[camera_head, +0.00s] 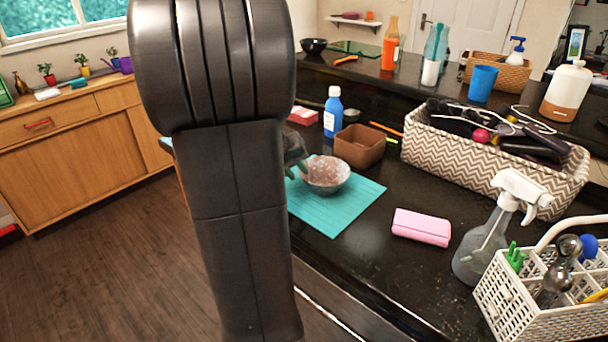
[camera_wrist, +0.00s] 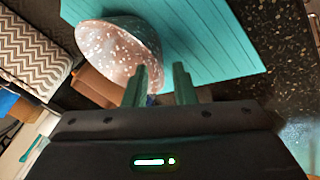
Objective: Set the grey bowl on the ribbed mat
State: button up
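The grey speckled bowl (camera_head: 326,176) sits on the turquoise ribbed mat (camera_head: 335,217) near its back edge, and seems roughly upright. My gripper (camera_head: 300,164) is at the bowl's left rim in the head view, partly hidden by my arm. In the wrist view, my gripper's two fingers (camera_wrist: 161,84) stand apart with a visible gap. The bowl (camera_wrist: 122,50) is beside and beyond the left finger there, its rim close to that finger. I cannot tell whether they touch. The mat (camera_wrist: 215,40) spreads beyond the right finger.
A brown box (camera_head: 360,147) and blue bottle (camera_head: 333,112) stand behind the mat. A pink case (camera_head: 421,227) lies to its right. A patterned basket (camera_head: 480,155), spray bottle (camera_head: 482,250) and white caddy (camera_head: 520,305) stand farther right. Dark counter is free around the case.

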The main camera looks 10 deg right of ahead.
aim_at(303, 176)
jog(key=v, duration=0.7)
jog(key=x, duration=1.1)
jog(key=shift+w+d+f, duration=0.15)
jog(key=shift+d+f, duration=0.05)
jog(key=shift+f, duration=0.1)
jog(key=shift+a+r, duration=0.1)
jog(key=shift+r, duration=2.5)
jog(key=shift+f, duration=2.5)
jog(key=shift+r, duration=0.1)
